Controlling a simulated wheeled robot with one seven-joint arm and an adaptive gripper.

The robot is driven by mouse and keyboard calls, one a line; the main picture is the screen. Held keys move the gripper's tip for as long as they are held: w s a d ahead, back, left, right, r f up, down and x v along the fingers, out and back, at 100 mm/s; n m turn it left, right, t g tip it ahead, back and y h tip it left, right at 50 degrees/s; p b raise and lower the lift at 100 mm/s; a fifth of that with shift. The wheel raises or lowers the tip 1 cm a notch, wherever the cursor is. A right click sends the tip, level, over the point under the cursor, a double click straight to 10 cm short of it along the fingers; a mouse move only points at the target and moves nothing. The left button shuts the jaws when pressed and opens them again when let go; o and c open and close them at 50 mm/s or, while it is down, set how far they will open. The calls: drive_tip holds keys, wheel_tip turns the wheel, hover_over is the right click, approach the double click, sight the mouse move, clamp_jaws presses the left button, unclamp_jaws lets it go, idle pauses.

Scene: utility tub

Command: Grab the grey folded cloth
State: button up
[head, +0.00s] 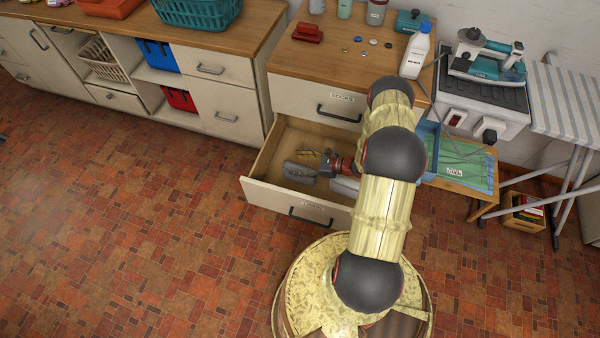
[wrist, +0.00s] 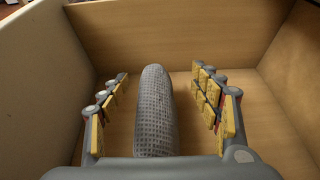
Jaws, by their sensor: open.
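The grey folded cloth (wrist: 156,112) stands out in the wrist view as a long rounded, woven-textured bundle on the wooden drawer floor. It lies lengthwise between the two fingers of my gripper (wrist: 161,80), with a gap on each side. In the head view a grey bundle (head: 298,173) lies in the left part of the open drawer (head: 272,195), and my gripper (head: 313,160) is down in the drawer beside it. My gripper is open and empty. The near end of the cloth is hidden by the gripper body.
A second, paler bundle (head: 344,187) lies to the right in the drawer, partly hidden by my arm. Drawer walls (wrist: 175,32) rise close around the gripper. The counter above holds a white bottle (head: 414,52) and a red item (head: 307,33).

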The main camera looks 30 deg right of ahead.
sight(294, 163)
drive_tip(key=b+x, duration=0.1)
drive_tip(key=x, duration=0.3)
drive_tip(key=shift+w+a+f, duration=0.1)
drive_tip(key=shift+a+f, duration=0.05)
drive_tip(key=shift+c, duration=0.6)
drive_tip(key=c, duration=1.1)
drive_tip(key=shift+c, duration=0.2)
